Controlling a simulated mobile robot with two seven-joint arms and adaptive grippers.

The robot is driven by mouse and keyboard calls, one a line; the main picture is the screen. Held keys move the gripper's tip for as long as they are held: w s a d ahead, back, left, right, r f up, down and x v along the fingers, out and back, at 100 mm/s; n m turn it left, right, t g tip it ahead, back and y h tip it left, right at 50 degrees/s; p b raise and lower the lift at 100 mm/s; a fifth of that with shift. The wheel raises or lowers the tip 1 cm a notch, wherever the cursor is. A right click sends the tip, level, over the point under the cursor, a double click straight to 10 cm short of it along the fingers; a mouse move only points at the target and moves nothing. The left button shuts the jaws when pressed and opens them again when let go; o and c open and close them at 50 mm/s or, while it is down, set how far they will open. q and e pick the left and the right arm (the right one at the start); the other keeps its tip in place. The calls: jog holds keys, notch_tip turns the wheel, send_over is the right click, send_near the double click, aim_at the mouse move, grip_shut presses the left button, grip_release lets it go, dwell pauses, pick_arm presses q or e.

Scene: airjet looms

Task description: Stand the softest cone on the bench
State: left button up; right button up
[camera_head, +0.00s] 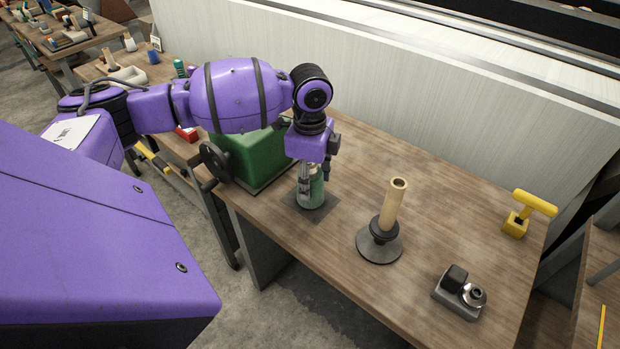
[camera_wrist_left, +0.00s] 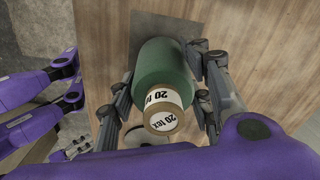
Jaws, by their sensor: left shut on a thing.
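My left gripper (camera_head: 310,178) is shut on a green yarn cone (camera_head: 313,193). In the left wrist view the cone (camera_wrist_left: 163,72) sits between the two fingers, and its pale tube end (camera_wrist_left: 160,110) reads "20 tex". The cone looks upright over a dark square mat (camera_head: 325,211) on the wooden bench (camera_head: 345,160). I cannot tell whether its base touches the mat. The fingers hide part of the cone.
A green box with a handwheel (camera_head: 252,158) stands just left of the cone. To the right are a round-based stand with a tan tube (camera_head: 392,205), a small grey device (camera_head: 460,293) and a yellow T-handled tool (camera_head: 530,210). The bench's back middle is clear.

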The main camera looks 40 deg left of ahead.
pick_arm(q)
jog(key=o, duration=1.4)
jog(key=shift+f, duration=0.1)
jog(key=shift+c, duration=0.2)
jog(key=shift+r, duration=0.2)
notch_tip(320, 180, up, 12)
jog(key=shift+f+p, duration=0.1)
jog(key=shift+p, duration=0.2)
jog(key=shift+s, duration=0.1)
